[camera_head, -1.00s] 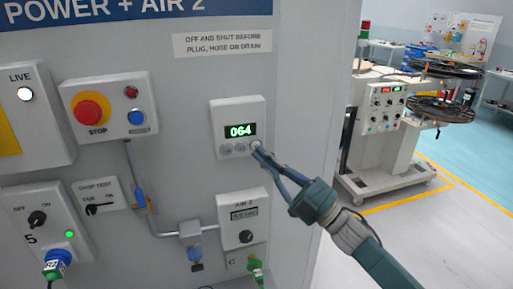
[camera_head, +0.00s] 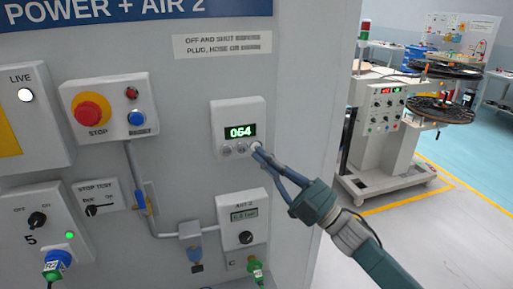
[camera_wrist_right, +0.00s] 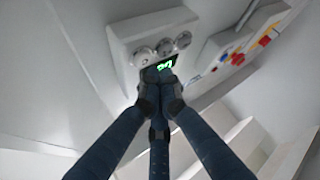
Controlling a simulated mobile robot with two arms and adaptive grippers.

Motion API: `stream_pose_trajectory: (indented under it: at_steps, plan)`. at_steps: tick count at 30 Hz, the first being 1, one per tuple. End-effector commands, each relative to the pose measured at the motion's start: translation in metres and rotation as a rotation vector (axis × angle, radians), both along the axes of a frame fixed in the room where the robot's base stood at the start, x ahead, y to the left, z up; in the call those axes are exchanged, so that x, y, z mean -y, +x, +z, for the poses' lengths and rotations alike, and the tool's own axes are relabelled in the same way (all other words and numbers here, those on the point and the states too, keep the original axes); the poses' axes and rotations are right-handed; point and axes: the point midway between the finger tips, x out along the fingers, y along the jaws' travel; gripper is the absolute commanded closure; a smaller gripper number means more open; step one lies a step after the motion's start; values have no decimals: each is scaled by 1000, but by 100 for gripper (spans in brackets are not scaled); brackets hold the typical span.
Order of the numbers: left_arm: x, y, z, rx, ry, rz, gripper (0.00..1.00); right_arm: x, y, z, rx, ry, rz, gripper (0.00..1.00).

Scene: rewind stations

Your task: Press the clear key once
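The counter box (camera_head: 239,128) is a pale unit on the grey panel with a green display (camera_head: 240,131) that seems to read 064. Three round keys sit in a row under the display; their labels are too small to read. My right gripper (camera_head: 257,149) has its fingertips together at the rightmost key (camera_head: 254,146) and partly hides it. In the right wrist view the closed fingers (camera_wrist_right: 156,76) cover part of the display, just beside the leftmost key (camera_wrist_right: 143,57). Whether they touch the key I cannot tell. My left gripper is out of view.
An AIR 2 box (camera_head: 243,216) with a knob sits below the counter. A red STOP button (camera_head: 91,111) with a blue button (camera_head: 136,118) is to the left. A wheeled machine (camera_head: 385,135) stands behind on the right, beyond open floor.

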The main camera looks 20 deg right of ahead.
Motion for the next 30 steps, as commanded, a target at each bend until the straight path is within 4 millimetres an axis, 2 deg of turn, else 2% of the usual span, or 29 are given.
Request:
stream_pose_trajectory:
  at_steps: [30]
  plan:
    - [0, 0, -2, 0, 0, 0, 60, 0, 10, 0, 0, 0, 0, 100]
